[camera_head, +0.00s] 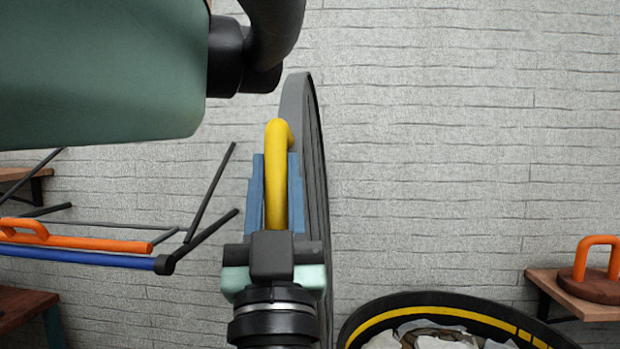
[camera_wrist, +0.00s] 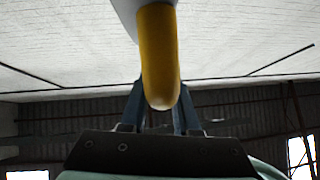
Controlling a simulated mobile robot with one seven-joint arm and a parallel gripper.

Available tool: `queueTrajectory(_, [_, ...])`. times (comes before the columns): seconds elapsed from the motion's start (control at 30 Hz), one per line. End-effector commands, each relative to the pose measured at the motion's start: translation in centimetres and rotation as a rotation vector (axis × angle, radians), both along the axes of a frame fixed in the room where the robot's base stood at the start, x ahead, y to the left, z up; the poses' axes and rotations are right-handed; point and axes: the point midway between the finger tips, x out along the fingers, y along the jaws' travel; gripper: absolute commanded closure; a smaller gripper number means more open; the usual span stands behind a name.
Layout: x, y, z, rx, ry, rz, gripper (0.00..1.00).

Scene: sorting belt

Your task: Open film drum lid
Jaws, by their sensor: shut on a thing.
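The film drum lid (camera_head: 312,150) is a grey disc with a dark ribbed face, standing on edge and seen nearly side-on in the head view. Its yellow handle (camera_head: 276,180) is a bent bar that also shows in the wrist view (camera_wrist: 160,60). My gripper (camera_head: 276,165) is shut on the yellow handle, with a blue finger on each side of it. The drum (camera_head: 420,302) has a black rim with a yellow band and is open at the lower right. Pale crumpled pieces (camera_head: 430,336) lie inside it.
On the left is an orange and blue barred frame (camera_head: 100,244) with an orange handle and black rods. A wooden shelf (camera_head: 570,295) at the right holds a round brown lid (camera_head: 598,288) with an orange handle. A grey brick wall (camera_head: 450,150) stands behind.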

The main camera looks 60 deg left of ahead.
Motion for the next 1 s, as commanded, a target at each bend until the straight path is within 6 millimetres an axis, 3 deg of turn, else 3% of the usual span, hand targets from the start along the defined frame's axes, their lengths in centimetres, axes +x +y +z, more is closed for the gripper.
queueTrajectory(0.37, [-0.14, 0.17, -0.06, -0.005, -0.002, 0.0, 1.0])
queueTrajectory(0.4, [-0.13, 0.17, -0.08, -0.005, -0.001, 0.001, 0.68])
queueTrajectory(0.57, [-0.09, 0.17, -0.1, -0.005, -0.001, 0.0, 0.41])
queueTrajectory(1.0, [-0.01, 0.21, -0.7, -0.005, -0.001, 0.0, 0.41])
